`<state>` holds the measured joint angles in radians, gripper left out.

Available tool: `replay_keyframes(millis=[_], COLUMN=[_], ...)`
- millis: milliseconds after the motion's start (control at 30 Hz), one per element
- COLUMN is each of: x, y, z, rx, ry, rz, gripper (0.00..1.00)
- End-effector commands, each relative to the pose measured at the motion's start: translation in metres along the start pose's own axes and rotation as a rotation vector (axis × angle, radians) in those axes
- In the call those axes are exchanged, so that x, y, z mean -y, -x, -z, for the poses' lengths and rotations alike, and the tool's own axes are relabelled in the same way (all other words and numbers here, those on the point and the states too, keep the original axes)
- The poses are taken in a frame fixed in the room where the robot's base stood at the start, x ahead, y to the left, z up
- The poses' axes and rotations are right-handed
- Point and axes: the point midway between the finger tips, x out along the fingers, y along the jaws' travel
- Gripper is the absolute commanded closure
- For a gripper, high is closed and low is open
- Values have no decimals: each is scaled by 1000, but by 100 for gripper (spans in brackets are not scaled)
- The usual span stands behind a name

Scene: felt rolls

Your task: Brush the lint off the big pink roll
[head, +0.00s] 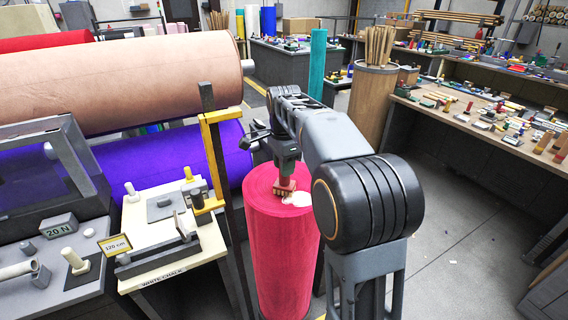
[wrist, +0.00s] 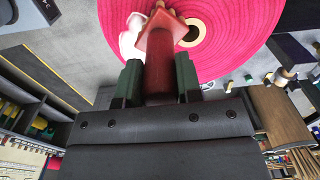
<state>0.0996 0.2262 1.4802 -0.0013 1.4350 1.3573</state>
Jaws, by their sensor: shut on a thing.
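The big pink roll (head: 280,262) stands upright on the floor in the middle of the head view. Its top end, with a cardboard core (wrist: 204,32), shows in the wrist view. A white patch of lint (head: 299,199) lies on that top end; it also shows in the wrist view (wrist: 128,40). My gripper (head: 286,172) is over the roll's top, shut on the red handle of a brush (wrist: 159,62). The brush's tan bristles (head: 283,192) are down at the roll's top, beside the lint. I cannot tell whether they touch it.
A yellow bracket on a dark post (head: 211,160) and a bench with a white chalk board (head: 165,215) stand close left. Tan (head: 120,80) and purple (head: 165,160) rolls lie behind them. A bin of wooden sticks (head: 360,100) stands behind my arm. The floor at right is mostly clear.

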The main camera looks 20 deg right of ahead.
Motion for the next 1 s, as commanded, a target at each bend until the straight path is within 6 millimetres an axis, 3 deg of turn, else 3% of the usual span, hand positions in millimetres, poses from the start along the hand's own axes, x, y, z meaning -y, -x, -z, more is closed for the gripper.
replay_keyframes(millis=[1000], x=[0], y=[-8], z=[0], rx=[0], ry=[0], rz=[-1], gripper=[91])
